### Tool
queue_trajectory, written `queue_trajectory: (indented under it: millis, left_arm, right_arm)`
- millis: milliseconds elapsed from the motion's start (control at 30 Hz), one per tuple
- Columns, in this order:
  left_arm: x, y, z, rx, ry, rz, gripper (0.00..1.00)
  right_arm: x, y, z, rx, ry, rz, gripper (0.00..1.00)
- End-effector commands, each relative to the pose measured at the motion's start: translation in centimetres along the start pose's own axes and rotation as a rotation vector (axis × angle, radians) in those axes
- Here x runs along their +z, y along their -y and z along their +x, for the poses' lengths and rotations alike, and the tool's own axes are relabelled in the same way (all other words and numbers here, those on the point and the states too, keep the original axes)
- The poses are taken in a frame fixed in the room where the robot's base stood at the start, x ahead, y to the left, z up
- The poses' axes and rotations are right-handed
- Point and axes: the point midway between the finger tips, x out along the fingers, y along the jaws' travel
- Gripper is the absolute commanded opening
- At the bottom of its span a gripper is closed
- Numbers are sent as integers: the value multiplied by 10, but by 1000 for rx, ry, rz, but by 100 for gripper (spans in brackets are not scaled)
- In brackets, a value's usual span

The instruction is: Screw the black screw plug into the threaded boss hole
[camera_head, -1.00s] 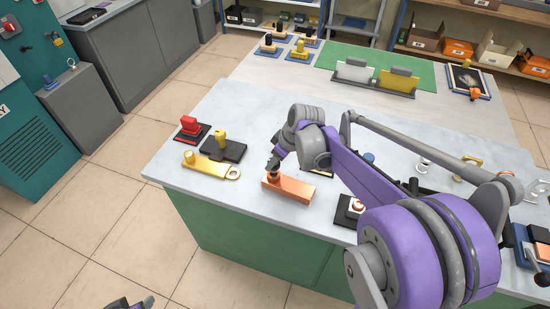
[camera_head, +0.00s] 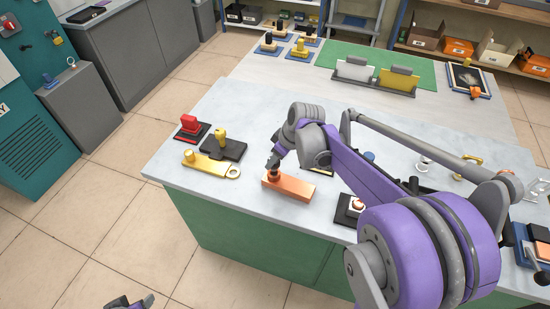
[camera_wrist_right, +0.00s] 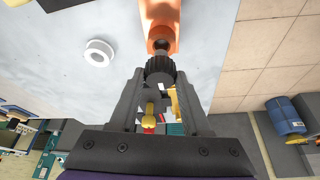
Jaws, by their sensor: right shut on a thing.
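The black screw plug (camera_wrist_right: 160,71) has a ribbed head and sits between the fingers of my right gripper (camera_wrist_right: 158,86) in the right wrist view. The gripper is shut on it. The plug's narrow end points at the round opening of the orange block's boss (camera_wrist_right: 160,33). It meets the opening, but I cannot tell how deep it is. In the head view, the orange block (camera_head: 290,187) lies on the grey worktop, with my right gripper (camera_head: 273,165) above its left end. My left gripper (camera_head: 132,303) is only partly in view at the bottom edge.
A yellow bar with a ring end (camera_head: 211,167), a black plate with a yellow knob (camera_head: 225,149) and a red piece on a dark base (camera_head: 190,127) stand left of the block. A white ring (camera_wrist_right: 99,53) lies nearby. The worktop's front edge is close to the block.

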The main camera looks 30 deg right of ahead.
Motion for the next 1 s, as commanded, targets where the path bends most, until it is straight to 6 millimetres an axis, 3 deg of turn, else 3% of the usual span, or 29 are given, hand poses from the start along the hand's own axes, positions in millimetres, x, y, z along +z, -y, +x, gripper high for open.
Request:
queue_trajectory:
  millis: [1000]
  left_arm:
    - [8, 0, 8, 0, 7, 0, 50]
  right_arm:
    - [5, 0, 13, 0, 0, 0, 0]
